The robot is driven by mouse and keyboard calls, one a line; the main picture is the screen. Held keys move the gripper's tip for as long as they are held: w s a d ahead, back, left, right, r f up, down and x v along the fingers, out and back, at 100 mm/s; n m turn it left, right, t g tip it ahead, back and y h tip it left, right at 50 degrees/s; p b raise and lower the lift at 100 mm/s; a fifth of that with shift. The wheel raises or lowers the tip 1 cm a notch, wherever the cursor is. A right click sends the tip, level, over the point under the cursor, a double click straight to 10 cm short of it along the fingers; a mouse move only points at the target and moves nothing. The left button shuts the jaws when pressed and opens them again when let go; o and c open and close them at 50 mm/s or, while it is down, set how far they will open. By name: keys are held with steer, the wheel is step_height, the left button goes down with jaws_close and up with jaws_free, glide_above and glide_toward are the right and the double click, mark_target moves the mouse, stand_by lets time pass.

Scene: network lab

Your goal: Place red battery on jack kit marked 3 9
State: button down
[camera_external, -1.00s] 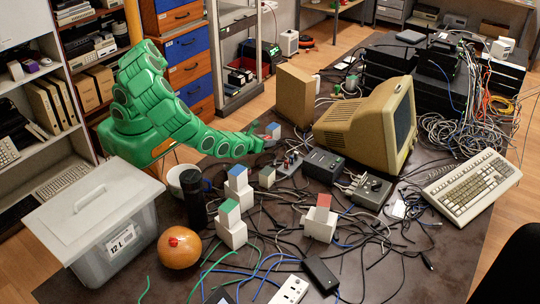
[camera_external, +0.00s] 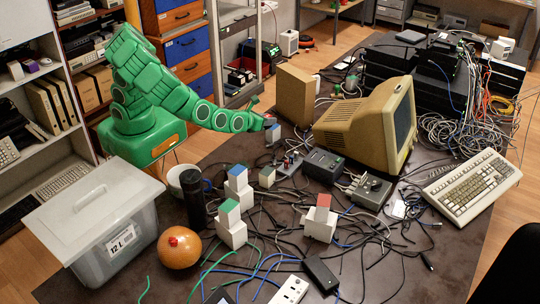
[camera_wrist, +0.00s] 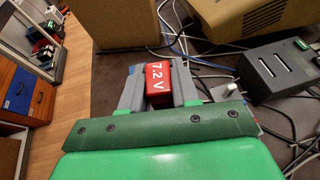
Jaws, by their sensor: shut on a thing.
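A red battery with white "7.2 V" lettering (camera_wrist: 159,84) sits between the grey fingers of my gripper (camera_wrist: 160,90) in the wrist view. The gripper is shut on it. In the external view my gripper (camera_external: 270,121) is at the end of the green arm, left of the beige monitor; the battery is too small to make out there. Dark grey boxes (camera_external: 322,164) and (camera_external: 371,188) stand in front of the monitor. One dark box with slots (camera_wrist: 285,68) shows at the right of the wrist view. I cannot read a "3 9" mark anywhere.
The beige monitor (camera_external: 357,125) and a brown box (camera_external: 295,96) stand near the gripper. White blocks with coloured tops (camera_external: 232,235) and loose cables crowd the front. A lidded bin (camera_external: 110,235), an orange ball (camera_external: 179,248) and a keyboard (camera_external: 470,188) occupy the sides.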

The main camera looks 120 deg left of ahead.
step_height(320, 180, up, 12)
steer(key=s+d+f+n+g+h, duration=0.4)
steer(key=s+f+n+g, duration=0.4)
steer(key=f+n+g, duration=0.35)
steer(key=w+d+f+n+t+h, duration=0.1)
steer(key=w+d+n+h, duration=0.1)
steer(key=d+n+h, duration=0.7)
steer(key=w+d+f+n+t+h, duration=0.15)
steer(key=d+n+h, duration=0.35)
steer(key=n+h, duration=0.65)
steer(key=w+a+r+n+t+y, duration=0.2)
steer(key=w+a+r+n+t, duration=0.2)
steer(key=w+r+n+t, duration=1.1)
steer(key=t, duration=0.1)
glide_above(267, 171)
step_height(267, 171, down, 11)
steer(key=shift+h, duration=0.25)
steer(key=shift+a+f, duration=0.1)
steer(key=shift+f, duration=4.3)
